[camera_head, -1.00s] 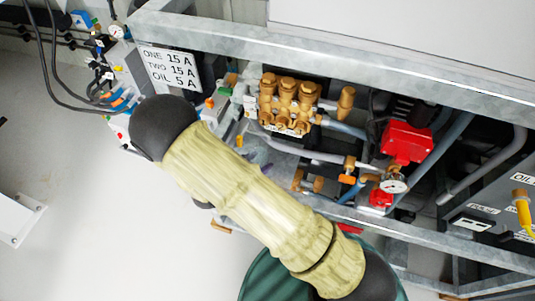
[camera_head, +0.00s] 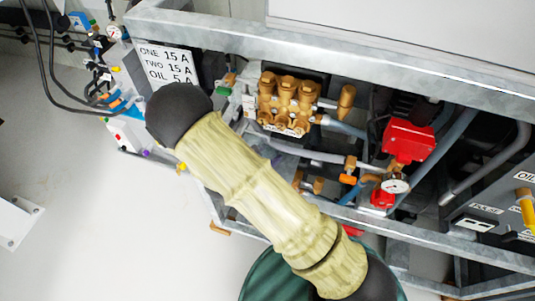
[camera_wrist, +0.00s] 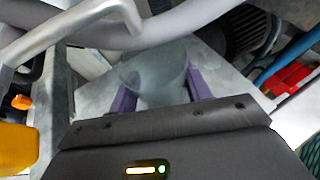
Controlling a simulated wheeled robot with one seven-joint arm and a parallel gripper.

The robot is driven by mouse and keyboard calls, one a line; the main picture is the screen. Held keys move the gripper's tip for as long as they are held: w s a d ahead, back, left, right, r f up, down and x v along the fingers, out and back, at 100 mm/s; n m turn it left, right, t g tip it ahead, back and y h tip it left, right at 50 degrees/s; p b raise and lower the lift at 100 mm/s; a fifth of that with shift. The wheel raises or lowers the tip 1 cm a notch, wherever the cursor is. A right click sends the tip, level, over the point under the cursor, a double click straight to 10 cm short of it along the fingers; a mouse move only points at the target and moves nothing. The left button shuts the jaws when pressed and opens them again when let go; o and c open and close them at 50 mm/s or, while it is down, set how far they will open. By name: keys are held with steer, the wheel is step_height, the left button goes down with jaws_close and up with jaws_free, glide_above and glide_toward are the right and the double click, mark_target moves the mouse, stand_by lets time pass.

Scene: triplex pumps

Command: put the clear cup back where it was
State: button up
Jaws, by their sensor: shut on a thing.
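The clear cup (camera_wrist: 152,72) is a see-through, grey-green cup in the wrist view, between the two purple fingers of my gripper (camera_wrist: 159,90). My gripper is shut on the cup, with one finger on each side. The cup is over a pale grey metal surface (camera_wrist: 88,82). I cannot tell whether its base touches that surface. In the head view my arm covers the gripper and the cup.
Grey pipes (camera_wrist: 105,15) cross close beyond the cup. An orange knob (camera_wrist: 21,102) and a yellow part are at the left. In the head view are a brass pump (camera_head: 288,100), a red box (camera_head: 408,140), a gauge (camera_head: 395,186) and the grey frame (camera_head: 340,58).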

steer(key=o, duration=1)
steer(key=shift+r, duration=0.15)
steer(key=p+v, duration=0.3)
steer(key=v, duration=0.9)
steer(key=shift+a, duration=0.1)
